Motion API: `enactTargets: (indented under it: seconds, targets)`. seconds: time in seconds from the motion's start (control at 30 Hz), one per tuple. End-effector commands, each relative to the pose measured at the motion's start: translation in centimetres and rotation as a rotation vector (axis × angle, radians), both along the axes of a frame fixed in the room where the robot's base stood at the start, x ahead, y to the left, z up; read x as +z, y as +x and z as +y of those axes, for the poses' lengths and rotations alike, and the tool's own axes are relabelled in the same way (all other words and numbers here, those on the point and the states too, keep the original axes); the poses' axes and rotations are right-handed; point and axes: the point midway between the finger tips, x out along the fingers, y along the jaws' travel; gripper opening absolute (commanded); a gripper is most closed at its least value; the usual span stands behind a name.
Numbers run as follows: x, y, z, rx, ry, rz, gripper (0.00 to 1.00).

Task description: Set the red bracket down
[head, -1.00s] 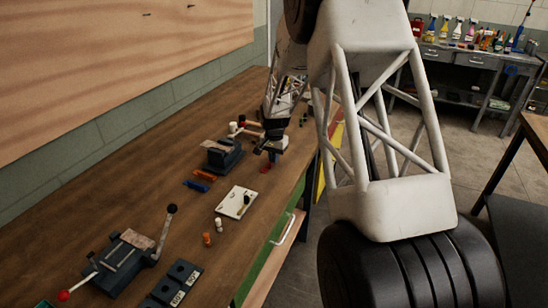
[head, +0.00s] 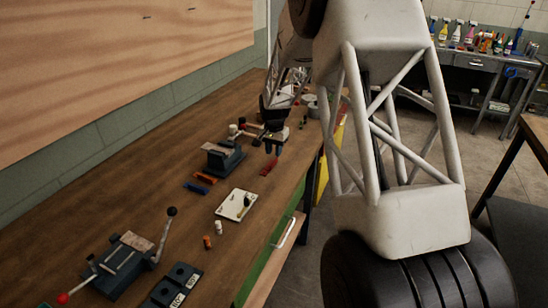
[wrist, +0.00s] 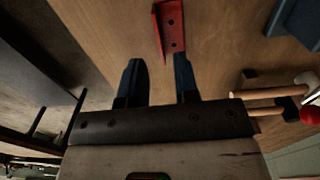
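The red bracket (head: 267,167) lies on the wooden bench, near its right edge. In the wrist view the red bracket (wrist: 169,32) is an angled strip with holes, just beyond the fingertips and nearer the right finger. My gripper (head: 273,149) is just behind and above it in the head view. In the wrist view my gripper (wrist: 157,62) has its two blue fingers wide apart, with only bare wood between them. I see no contact between fingers and bracket.
A dark vise (head: 223,158) stands left of my gripper. An orange bracket (head: 205,177) and a blue bracket (head: 195,187) lie in front of it. A white plate (head: 236,204) lies nearer. Wooden-handled tools (wrist: 262,94) show at the wrist view's right.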

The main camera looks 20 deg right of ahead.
Motion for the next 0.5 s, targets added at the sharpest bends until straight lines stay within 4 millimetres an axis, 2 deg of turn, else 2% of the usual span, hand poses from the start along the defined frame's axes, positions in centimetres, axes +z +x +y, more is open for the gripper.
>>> enactTargets:
  seconds: [0.2, 0.5]
  targets:
    - [3.7, 0.0, 0.0, 0.0, -0.001, -0.002, 0.29]
    - [7.1, 0.0, 0.0, 0.0, 0.0, -0.001, 0.29]
